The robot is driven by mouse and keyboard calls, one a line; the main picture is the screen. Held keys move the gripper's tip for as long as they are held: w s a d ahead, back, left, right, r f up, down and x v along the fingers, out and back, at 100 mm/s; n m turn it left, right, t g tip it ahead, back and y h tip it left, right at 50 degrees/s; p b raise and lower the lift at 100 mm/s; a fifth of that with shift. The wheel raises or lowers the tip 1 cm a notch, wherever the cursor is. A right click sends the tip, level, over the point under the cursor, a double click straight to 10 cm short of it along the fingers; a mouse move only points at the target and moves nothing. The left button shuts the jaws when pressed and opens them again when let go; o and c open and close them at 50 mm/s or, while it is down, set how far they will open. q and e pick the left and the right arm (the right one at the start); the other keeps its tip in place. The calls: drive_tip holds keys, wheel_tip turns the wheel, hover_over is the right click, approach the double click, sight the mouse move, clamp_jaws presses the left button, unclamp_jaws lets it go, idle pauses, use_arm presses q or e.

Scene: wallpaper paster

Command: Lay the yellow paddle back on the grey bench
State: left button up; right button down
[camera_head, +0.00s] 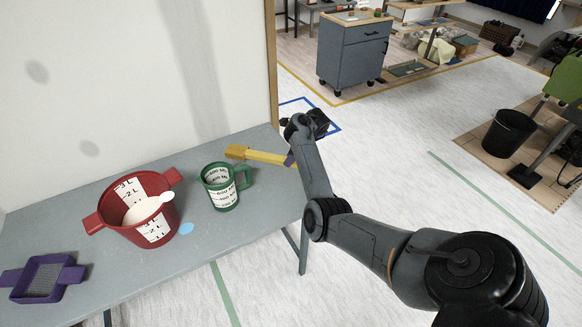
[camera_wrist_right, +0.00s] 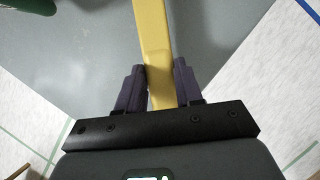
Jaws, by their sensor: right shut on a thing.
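The yellow paddle (camera_head: 262,155) is over the back right part of the grey bench (camera_head: 215,249). My right gripper (camera_head: 290,160) is shut on its handle end, and my right arm hides part of that end. In the right wrist view the paddle (camera_wrist_right: 155,50) runs up from between the two dark fingers (camera_wrist_right: 159,84), with the bench top (camera_wrist_right: 220,40) beneath. I cannot tell whether the paddle touches the bench. My left gripper is not in view.
A green measuring cup (camera_head: 222,187) stands just in front of the paddle. A red bucket (camera_head: 150,215) with a white scoop (camera_head: 146,207) in it stands left of the cup. A purple tray (camera_head: 43,279) lies at the left. A pale wall (camera_head: 130,80) rises behind the bench.

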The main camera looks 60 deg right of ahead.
wheel_tip(320, 180, down, 3)
drive_tip(key=shift+f+b, duration=0.15)
drive_tip(key=shift+b, duration=0.55)
drive_tip(key=shift+f, duration=0.3)
drive_tip(key=c, duration=0.7)
unclamp_jaws()
drive_tip(key=shift+f, duration=0.1)
drive_tip(key=shift+c, duration=0.2)
